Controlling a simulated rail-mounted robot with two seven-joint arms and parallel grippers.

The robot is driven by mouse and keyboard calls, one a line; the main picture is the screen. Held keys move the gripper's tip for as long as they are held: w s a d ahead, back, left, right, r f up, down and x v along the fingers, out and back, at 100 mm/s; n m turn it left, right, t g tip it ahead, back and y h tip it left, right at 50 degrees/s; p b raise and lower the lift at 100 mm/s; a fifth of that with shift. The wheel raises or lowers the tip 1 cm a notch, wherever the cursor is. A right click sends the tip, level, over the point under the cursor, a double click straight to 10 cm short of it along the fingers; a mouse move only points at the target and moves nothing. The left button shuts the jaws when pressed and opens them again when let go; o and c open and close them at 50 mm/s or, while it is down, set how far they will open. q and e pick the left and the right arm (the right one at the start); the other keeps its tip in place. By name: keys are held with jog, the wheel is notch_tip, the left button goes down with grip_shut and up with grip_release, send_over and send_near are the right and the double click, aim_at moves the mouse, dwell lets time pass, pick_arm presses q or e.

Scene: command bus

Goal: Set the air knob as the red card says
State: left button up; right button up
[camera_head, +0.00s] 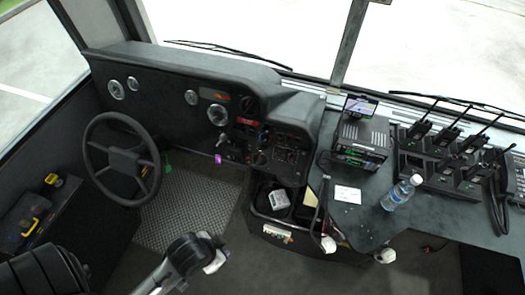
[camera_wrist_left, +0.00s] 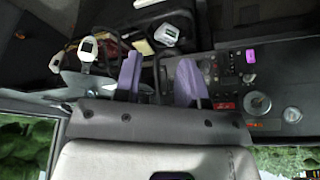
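A small red strip (camera_head: 246,121) sits on the dashboard right of the gauges. It may be the red card, but its print is too small to read. A similar red patch (camera_wrist_left: 225,105) shows in the wrist view. The switch panel (camera_head: 285,155) holds several small dark controls, and I cannot tell which is the air knob. My left gripper (camera_head: 212,256) is low over the floor, in front of the dashboard and apart from it. In the left wrist view its two purple fingers (camera_wrist_left: 160,78) are spread with nothing between them. My right gripper is not in view.
A steering wheel (camera_head: 123,159) stands left of the panel, with a magenta piece (camera_head: 217,159) right of it. The counter holds a radio unit (camera_head: 361,141), a white card (camera_head: 348,194), a water bottle (camera_head: 401,192) and several handsets. A bin (camera_head: 272,200) stands below the panel.

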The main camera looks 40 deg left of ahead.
pick_arm(q)
jog(key=w+f+n+t+b, duration=0.1)
jog(key=w+f+t+b, duration=0.15)
jog(key=w+b, duration=0.5)
jog(key=n+t+y+b, duration=0.4)
jog(key=n+t, duration=0.5)
jog(key=n, duration=1.8)
send_near(263, 149)
jog(key=shift+h, duration=0.7)
jog(key=shift+a+b+x, duration=0.15)
jog(key=shift+b+x, duration=1.95)
jog(key=shift+b, duration=0.6)
jog(key=shift+a+b+x, duration=0.2)
jog(key=shift+b+x, duration=1.9)
jog(key=shift+b, duration=0.6)
jog(key=shift+s+f, duration=0.1)
jog(key=shift+f, duration=0.05)
grip_shut()
